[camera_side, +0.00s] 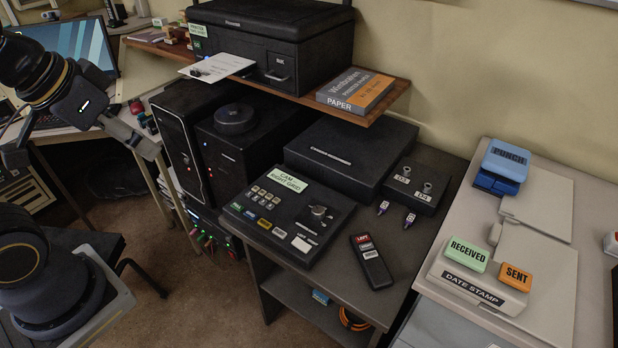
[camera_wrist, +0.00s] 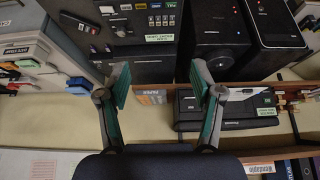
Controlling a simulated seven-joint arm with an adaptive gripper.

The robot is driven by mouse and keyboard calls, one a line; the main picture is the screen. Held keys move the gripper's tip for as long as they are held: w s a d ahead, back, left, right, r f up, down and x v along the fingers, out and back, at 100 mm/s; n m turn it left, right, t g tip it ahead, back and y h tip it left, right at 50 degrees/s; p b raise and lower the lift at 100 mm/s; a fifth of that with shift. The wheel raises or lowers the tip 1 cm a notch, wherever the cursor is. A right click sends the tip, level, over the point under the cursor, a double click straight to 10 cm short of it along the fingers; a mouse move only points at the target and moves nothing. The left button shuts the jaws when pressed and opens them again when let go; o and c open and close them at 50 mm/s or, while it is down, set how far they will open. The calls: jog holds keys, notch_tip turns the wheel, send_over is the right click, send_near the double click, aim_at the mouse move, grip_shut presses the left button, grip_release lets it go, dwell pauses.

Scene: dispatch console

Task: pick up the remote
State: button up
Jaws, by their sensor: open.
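The remote (camera_side: 371,262) is a slim black handset with a red label and a few pale buttons. It lies flat on the dark desk, to the right of the control panel, in the side view. In the wrist view the remote (camera_wrist: 93,26) shows small at the upper left, well away from the fingers. My gripper (camera_wrist: 160,84) is open and empty, its two green-padded fingers wide apart. In the side view my gripper (camera_side: 74,148) hangs at the far left, far from the remote.
The button panel (camera_side: 290,216) sits left of the remote. Behind it are a black box (camera_side: 350,155) and a small two-knob box (camera_side: 417,182), with two small plugs in front. A shelf (camera_side: 386,101) with a printer (camera_side: 270,42) overhangs. A stamp set (camera_side: 480,279) stands right.

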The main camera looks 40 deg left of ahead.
jog(key=shift+o, duration=1)
